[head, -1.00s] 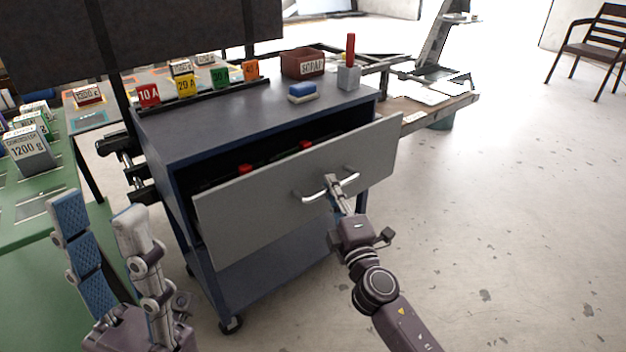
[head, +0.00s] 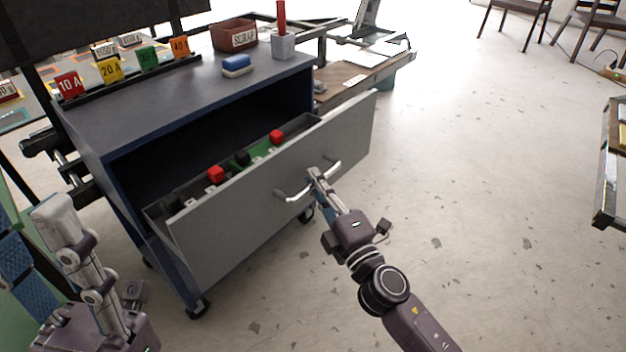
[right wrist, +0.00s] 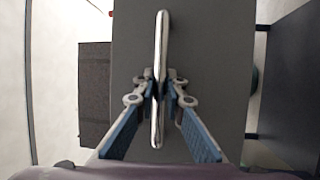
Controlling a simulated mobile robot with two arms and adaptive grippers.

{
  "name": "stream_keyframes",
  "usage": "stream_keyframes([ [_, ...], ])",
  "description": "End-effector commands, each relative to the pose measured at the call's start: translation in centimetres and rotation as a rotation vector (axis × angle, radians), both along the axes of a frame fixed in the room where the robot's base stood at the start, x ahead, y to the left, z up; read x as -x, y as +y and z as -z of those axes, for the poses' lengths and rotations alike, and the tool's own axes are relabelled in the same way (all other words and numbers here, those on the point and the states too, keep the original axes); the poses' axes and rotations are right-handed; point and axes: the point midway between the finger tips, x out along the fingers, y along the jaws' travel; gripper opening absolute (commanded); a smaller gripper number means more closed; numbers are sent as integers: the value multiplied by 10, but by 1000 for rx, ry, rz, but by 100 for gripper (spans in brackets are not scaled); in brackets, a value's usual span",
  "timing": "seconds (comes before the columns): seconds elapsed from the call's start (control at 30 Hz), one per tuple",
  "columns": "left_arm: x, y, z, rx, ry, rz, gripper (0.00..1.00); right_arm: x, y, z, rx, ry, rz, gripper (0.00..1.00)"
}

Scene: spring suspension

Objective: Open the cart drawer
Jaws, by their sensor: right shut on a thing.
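The cart (head: 190,88) is dark blue with a grey drawer front (head: 240,215). The drawer is pulled well out, and red and black items on green show inside it. My right gripper (head: 314,176) is shut on the silver bar handle (head: 290,196) near its middle. In the right wrist view, the handle (right wrist: 161,40) runs upright between the two fingers (right wrist: 159,88). My left gripper (head: 40,235) is at the lower left, away from the cart, with its two fingers spread and nothing seen between them.
On the cart top stand coloured number cards (head: 110,70), a scrap bin (head: 233,34), a blue and white block (head: 236,66) and a grey holder with a red stick (head: 283,44). A rack (head: 608,165) is at the right edge. The floor before the drawer is clear.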

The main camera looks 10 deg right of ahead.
Motion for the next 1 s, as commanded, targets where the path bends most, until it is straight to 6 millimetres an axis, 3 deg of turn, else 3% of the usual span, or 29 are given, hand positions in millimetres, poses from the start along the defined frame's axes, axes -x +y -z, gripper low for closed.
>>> stream_keyframes([
  [0.1, 0, 0, 0, 0, -1, 0, 40, 0, 0, 1, 0, 2, 0, 0],
  [0.13, 0, 0, 0, 0, -1, 0, 40, 0, 0, 1, 0, 2, 0, 11],
  [0.3, 0, 0, 0, 0, 0, 0, 40, 0, 0, 1, 0, 2, 0, 29],
  [0.67, 0, 1, -1, 4, -3, -3, 40, 3, -1, 2, -1, 1, 1, 29],
  [1.0, 0, 0, 0, 1, -1, -1, 40, 46, -11, 10, -4, 5, 3, 29],
])
